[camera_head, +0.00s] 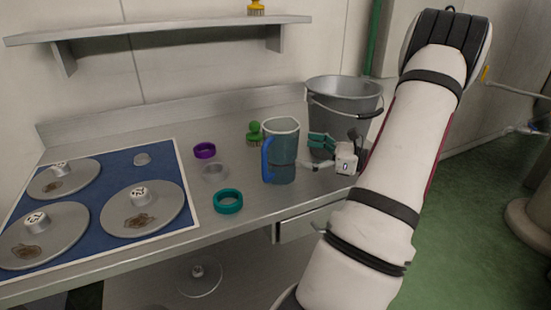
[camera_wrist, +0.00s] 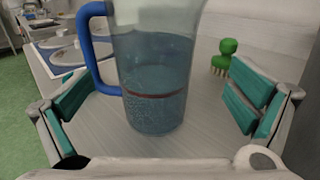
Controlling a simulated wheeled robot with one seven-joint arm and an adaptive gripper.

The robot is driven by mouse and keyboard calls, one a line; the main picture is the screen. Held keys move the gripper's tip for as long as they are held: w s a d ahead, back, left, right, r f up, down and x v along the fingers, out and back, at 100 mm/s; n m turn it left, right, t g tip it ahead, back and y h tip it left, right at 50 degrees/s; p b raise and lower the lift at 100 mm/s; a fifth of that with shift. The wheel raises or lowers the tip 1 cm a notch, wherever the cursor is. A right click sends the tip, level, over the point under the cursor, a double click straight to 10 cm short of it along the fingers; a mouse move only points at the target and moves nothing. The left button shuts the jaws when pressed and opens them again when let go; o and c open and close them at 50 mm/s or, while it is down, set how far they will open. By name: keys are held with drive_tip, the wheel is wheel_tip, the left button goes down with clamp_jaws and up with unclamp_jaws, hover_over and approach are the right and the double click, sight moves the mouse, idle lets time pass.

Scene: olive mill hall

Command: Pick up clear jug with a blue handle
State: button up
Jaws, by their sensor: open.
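The clear jug (camera_head: 284,150) with a blue handle (camera_head: 267,158) stands upright on the metal worktop, its handle toward the left. In the wrist view the jug (camera_wrist: 155,70) is large and near, with a dark reddish line around its lower part. My gripper (camera_head: 318,152) is just right of the jug in the head view. In the wrist view its teal-padded fingers (camera_wrist: 152,112) are spread wide, one to each side of the jug, with a visible gap on both sides. The jug's top rim is cut off in the wrist view.
A grey bucket (camera_head: 345,108) stands behind my gripper. A green brush (camera_head: 254,133) is behind the jug; purple (camera_head: 205,150), clear (camera_head: 215,172) and teal (camera_head: 228,201) rings lie left of it. A shelf (camera_head: 160,28) hangs above.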

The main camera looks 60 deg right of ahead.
sight(279, 146)
drive_tip(key=x, duration=0.5)
drive_tip(key=a+x, duration=0.1)
drive_tip(key=x, duration=0.1)
drive_tip(key=shift+b, duration=0.35)
drive_tip(key=c, duration=1.8)
drive_tip(key=shift+d, duration=0.1)
drive_tip(key=shift+c, duration=1.1)
drive_tip(key=shift+r, duration=0.2)
